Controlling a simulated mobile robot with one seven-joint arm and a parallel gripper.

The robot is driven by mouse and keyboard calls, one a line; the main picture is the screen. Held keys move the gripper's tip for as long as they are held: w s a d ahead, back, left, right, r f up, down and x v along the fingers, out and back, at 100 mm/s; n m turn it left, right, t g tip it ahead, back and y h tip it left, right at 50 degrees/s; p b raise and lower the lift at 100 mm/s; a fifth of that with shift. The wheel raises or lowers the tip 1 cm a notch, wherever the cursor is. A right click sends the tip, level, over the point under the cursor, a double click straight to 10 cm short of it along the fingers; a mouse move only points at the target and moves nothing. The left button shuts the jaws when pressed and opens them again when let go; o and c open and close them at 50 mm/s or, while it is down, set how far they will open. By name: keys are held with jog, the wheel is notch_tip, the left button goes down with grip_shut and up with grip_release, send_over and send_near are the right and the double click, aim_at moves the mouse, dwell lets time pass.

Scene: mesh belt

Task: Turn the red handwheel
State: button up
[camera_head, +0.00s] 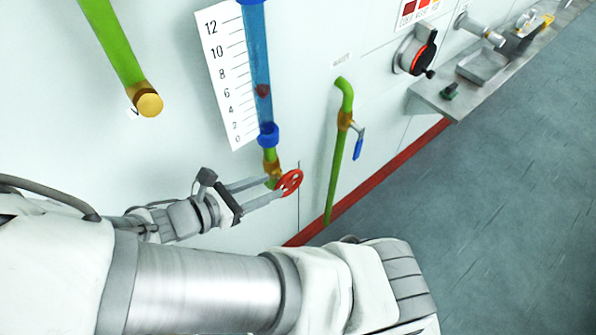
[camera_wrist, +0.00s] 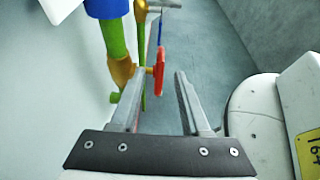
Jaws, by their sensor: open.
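The red handwheel (camera_head: 291,181) sits on a brass valve (camera_head: 272,168) at the foot of a clear blue sight tube (camera_head: 259,70). My gripper (camera_head: 276,186) is open, its two fingers stretched toward the wheel from the left. In the wrist view the handwheel (camera_wrist: 159,70) is seen nearly edge-on, between the tips of my gripper (camera_wrist: 160,73). There is a visible gap to the right finger; the left finger is close to the brass valve body (camera_wrist: 122,72). I cannot tell whether either finger touches anything.
A white number scale (camera_head: 226,75) stands beside the tube. A green pipe with a blue-handled valve (camera_head: 358,143) is to the right. A capped green pipe (camera_head: 148,103) is upper left. A metal shelf (camera_head: 450,98) juts from the wall. The floor (camera_head: 500,200) is clear.

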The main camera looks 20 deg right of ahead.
aim_at(303, 174)
jog(key=x, duration=1)
jog(key=shift+b, duration=0.3)
grip_shut()
